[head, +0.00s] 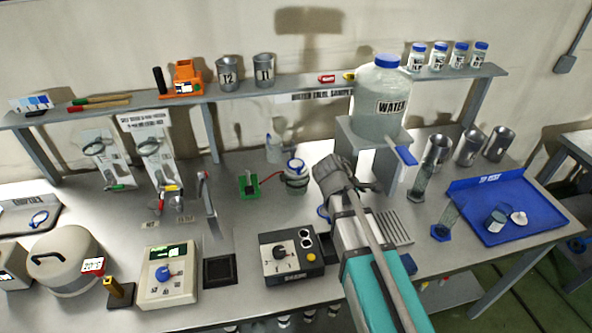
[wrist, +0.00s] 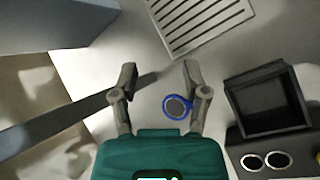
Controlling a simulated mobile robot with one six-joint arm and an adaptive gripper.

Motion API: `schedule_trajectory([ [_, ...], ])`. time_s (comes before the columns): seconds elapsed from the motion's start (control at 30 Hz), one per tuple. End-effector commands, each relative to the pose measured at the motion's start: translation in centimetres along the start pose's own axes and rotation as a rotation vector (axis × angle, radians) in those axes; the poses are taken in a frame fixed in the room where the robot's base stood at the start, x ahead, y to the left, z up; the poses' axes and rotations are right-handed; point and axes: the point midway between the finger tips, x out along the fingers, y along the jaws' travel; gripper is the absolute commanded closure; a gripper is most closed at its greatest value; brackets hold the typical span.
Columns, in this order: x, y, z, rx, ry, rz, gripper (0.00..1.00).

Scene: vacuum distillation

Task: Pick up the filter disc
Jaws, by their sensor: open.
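A small round grey disc with a blue rim (wrist: 176,107), which looks like the filter disc, shows in the wrist view between my fingers, nearer the right one. My gripper (wrist: 159,74) is open and empty, with one finger on each side of the picture's middle. How high it is above the disc I cannot tell. In the head view my gripper (head: 345,172) is over the bench's middle, and a bit of blue rim (head: 322,211) shows beside my arm, which hides the rest. A white disc (head: 518,218) also lies on the blue tray (head: 480,190).
A slotted plate (head: 395,228) lies right of my arm; it also tops the wrist view (wrist: 205,22). A black control box (head: 285,257) stands to the left. The water bottle (head: 383,100) on its stand is behind. A glass cylinder (head: 421,182) stands to the right.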

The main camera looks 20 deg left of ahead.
Motion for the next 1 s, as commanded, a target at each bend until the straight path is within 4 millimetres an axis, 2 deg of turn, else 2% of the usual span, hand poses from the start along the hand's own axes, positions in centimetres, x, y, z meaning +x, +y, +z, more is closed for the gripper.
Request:
schedule_trajectory([
  [0.03,-0.5,0.3,-1.9,-0.072,-0.008,0.038,0.41],
  [0.33,-5.8,1.3,-10.4,-0.505,-0.11,0.26,0.41],
  [0.6,-11.7,0.8,-17.6,-0.847,-0.24,0.445,0.41],
  [0.8,-14.6,0.2,-20.5,-0.987,-0.312,0.521,0.41],
  [1.0,-15.5,0.0,-21.3,-1.03,-0.338,0.544,0.41],
])
